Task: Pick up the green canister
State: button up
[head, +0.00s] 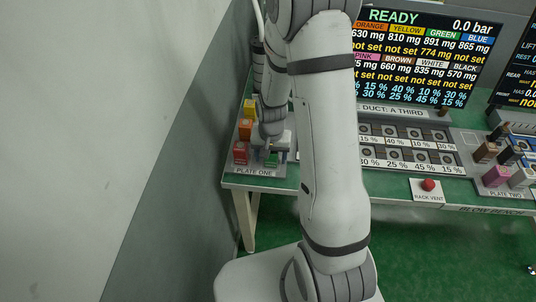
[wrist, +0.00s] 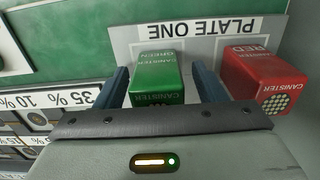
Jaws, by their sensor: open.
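The green canister (wrist: 156,78) stands on plate one (wrist: 200,45), and its label shows in the wrist view. My gripper (wrist: 162,85) is open, with one dark finger on each side of the green canister. The fingers look apart from it, with a small gap on both sides. In the head view the green canister (head: 271,160) is a small patch at the front of plate one, partly hidden by my gripper (head: 276,148).
The red canister (wrist: 264,78) stands just right of my gripper's right finger in the wrist view. Orange (head: 245,129) and yellow (head: 249,108) canisters stand behind on plate one. A rack of round ports (head: 405,148) lies to the right. A grey wall (head: 190,150) is close on the left.

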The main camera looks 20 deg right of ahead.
jog(key=shift+f, duration=0.1)
jog(key=shift+c, duration=0.2)
jog(key=c, duration=1.1)
